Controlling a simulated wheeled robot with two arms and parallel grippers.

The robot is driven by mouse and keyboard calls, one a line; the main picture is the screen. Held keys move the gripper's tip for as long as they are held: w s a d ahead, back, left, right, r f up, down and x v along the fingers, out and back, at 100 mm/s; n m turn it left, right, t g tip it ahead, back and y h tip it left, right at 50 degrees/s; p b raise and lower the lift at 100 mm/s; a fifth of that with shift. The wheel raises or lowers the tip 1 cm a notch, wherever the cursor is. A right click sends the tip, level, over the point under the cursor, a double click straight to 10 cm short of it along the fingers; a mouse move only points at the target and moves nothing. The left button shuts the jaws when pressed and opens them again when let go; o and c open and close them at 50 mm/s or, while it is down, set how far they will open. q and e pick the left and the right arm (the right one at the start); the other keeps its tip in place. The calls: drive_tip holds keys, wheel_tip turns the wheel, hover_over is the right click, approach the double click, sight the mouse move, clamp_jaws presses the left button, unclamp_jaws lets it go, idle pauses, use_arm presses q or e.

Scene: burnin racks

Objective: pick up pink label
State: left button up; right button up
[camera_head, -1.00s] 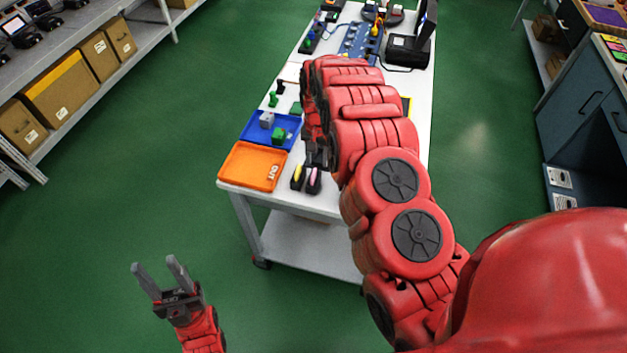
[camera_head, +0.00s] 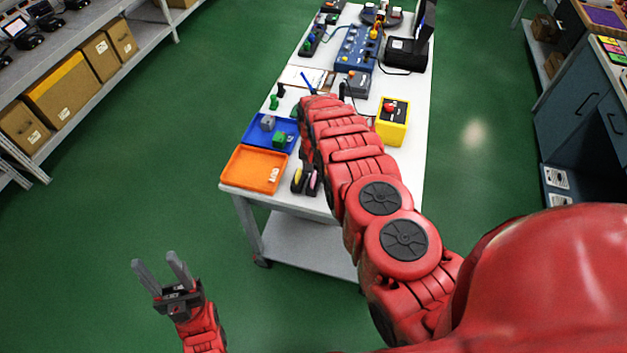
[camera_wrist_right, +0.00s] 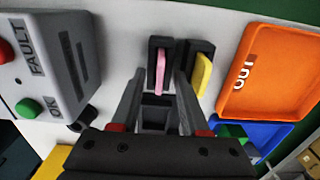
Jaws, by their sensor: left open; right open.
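The pink label (camera_wrist_right: 161,71) stands in a black holder (camera_wrist_right: 158,45) in the right wrist view, beside a yellow label (camera_wrist_right: 202,74) in a second black holder. My right gripper (camera_wrist_right: 159,85) is open, its two fingers pointing toward the pink label's holder, with nothing visibly held between them. In the head view the pink label (camera_head: 312,183) shows as a small strip near the table's front edge, beside my right arm; the right gripper is hidden there behind the arm. My left gripper (camera_head: 160,270) is open and empty over the floor, away from the table.
An orange OUT tray (camera_head: 254,170) and a blue tray (camera_head: 284,124) with small blocks lie left of the holders. A grey box with FAULT and OK markings (camera_wrist_right: 45,65) stands on the other side. A yellow box (camera_head: 392,122) is at the table's right.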

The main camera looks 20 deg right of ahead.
clamp_jaws()
drive_tip(key=shift+r, duration=0.1)
idle(0.4)
